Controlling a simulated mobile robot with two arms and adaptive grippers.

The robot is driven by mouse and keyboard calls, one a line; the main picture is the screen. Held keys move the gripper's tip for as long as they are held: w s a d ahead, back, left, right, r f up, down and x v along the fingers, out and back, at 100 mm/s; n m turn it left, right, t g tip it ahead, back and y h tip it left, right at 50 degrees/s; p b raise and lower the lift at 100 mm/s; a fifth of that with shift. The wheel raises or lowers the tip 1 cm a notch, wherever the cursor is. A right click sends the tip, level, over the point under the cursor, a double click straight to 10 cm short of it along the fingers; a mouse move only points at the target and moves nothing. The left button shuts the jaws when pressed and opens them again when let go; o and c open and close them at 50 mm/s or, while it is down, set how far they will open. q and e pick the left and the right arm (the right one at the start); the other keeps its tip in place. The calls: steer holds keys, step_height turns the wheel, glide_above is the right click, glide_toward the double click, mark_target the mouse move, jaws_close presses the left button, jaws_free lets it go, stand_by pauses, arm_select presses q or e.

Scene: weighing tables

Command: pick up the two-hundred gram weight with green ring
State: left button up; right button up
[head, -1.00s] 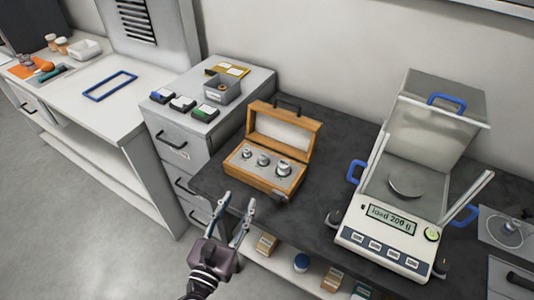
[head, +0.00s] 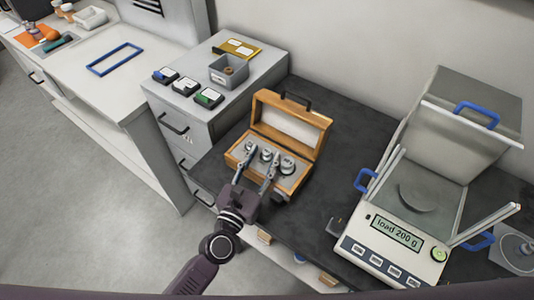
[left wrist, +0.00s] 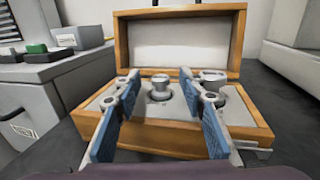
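A wooden case (head: 262,187) with its lid open holds three silver weights in a row: the left one (head: 250,147), the middle one (head: 266,155) and the largest, right one (head: 287,163). I cannot make out a green ring on any of them. My left gripper (head: 261,159) is open and empty, its fingers reaching over the front of the case. In the left wrist view the blue-padded fingers (left wrist: 160,85) stand apart with the middle weight (left wrist: 160,88) showing between them. The fingers partly cover the outer weights. My right gripper is not in view.
A balance (head: 378,250) reading "load 200 g" stands to the right, its shield lid raised. A grey cabinet (head: 205,70) on the left carries a small bin (head: 229,72) and several small boxes.

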arm_select(q)
steer(key=x, duration=0.2)
steer(key=shift+w+d, duration=0.1)
steer(key=shift+w, duration=0.25)
steer(key=c, duration=0.4)
jaws_close()
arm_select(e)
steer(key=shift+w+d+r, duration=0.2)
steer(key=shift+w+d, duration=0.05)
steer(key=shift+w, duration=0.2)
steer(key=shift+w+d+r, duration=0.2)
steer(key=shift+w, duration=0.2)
